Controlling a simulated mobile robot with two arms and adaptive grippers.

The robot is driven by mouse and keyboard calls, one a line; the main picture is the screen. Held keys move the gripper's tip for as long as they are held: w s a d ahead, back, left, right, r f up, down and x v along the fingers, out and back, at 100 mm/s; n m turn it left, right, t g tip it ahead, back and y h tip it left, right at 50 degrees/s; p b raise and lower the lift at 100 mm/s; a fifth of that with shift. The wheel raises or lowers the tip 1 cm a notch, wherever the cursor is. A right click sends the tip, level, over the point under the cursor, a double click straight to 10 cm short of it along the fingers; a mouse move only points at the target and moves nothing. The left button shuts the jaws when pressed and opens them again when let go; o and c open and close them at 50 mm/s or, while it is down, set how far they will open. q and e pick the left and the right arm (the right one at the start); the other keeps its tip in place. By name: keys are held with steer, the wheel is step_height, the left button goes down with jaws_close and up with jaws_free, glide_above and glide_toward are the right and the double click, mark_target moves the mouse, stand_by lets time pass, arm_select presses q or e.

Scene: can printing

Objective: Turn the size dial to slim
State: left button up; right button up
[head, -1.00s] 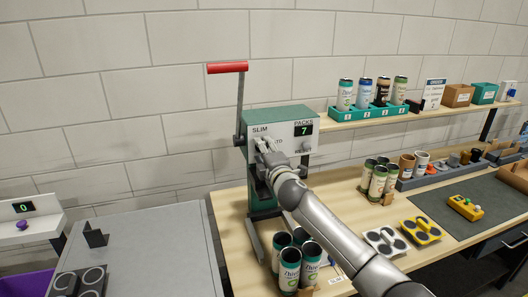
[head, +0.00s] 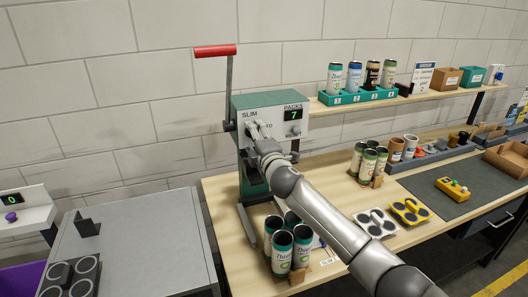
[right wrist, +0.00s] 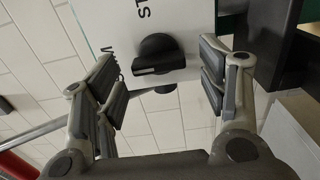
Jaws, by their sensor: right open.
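The size dial (right wrist: 158,54) is a dark round knob on the white front panel of the green press (head: 270,100). In the right wrist view it sits between the open fingers of my right gripper (right wrist: 165,85), and I see no contact. In the head view my right gripper (head: 257,132) is at the left part of the panel and hides the dial. The "SLIM" label shows above it, with part of another label beside it. The dial's exact setting is unclear. My left gripper is not in view.
A red-handled lever (head: 215,51) rises at the press's left. The packs knob (head: 295,131) and a display reading 7 are on the panel's right. Several cans (head: 282,252) stand below the press. A shelf rack (head: 358,96) holds more cans.

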steer(key=v, duration=1.1)
stand_by(0.3)
